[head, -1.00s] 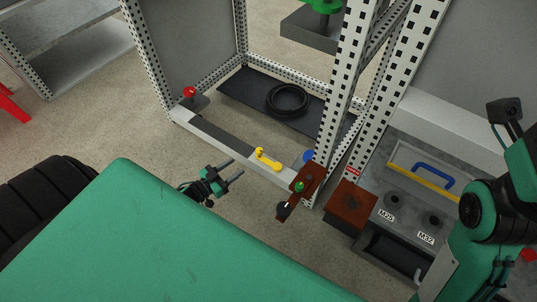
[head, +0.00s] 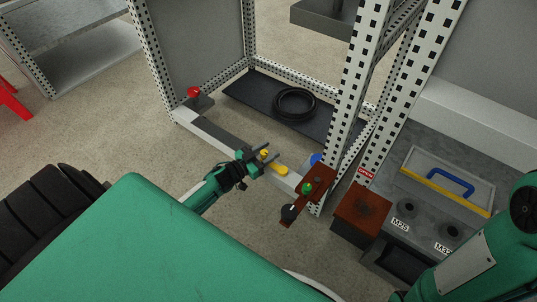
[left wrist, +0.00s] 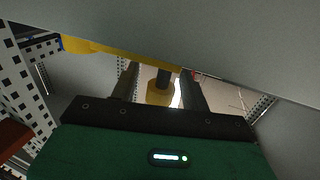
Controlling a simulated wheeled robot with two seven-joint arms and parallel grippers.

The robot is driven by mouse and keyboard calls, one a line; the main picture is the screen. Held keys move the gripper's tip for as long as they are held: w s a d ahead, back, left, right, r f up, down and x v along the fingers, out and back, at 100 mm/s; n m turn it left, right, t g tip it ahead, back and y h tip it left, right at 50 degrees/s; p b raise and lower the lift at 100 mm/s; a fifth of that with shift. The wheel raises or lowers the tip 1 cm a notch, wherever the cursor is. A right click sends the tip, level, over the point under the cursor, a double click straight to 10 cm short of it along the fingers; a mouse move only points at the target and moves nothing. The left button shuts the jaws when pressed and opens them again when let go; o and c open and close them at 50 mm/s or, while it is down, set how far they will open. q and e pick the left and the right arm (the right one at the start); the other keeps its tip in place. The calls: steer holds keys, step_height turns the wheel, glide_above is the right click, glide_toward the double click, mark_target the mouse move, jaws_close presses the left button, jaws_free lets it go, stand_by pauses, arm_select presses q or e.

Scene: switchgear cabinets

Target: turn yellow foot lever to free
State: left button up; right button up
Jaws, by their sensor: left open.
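The yellow foot lever (head: 279,170) sits on the light bottom rail of the open cabinet frame. Its arm points right along the rail in the head view. In the left wrist view the yellow lever (left wrist: 95,47) runs across the top, with its round yellow hub (left wrist: 159,93) between my fingers. My left gripper (head: 266,153) is open at the lever's hub end, one finger on each side as the left wrist view shows. Whether the fingers touch it I cannot tell. My right gripper is out of view; only part of my right arm shows at the right edge.
A red knob (head: 194,92) stands at the rail's left end. A blue knob (head: 316,159) and a brown plate with a green knob (head: 306,188) are near the right post. A black cable coil (head: 295,102) lies on the dark mat inside. A toolbox (head: 447,182) stands right.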

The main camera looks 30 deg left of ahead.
arm_select(q)
steer(key=shift+w+d, duration=0.1)
steer(key=shift+w, duration=0.2)
jaws_close()
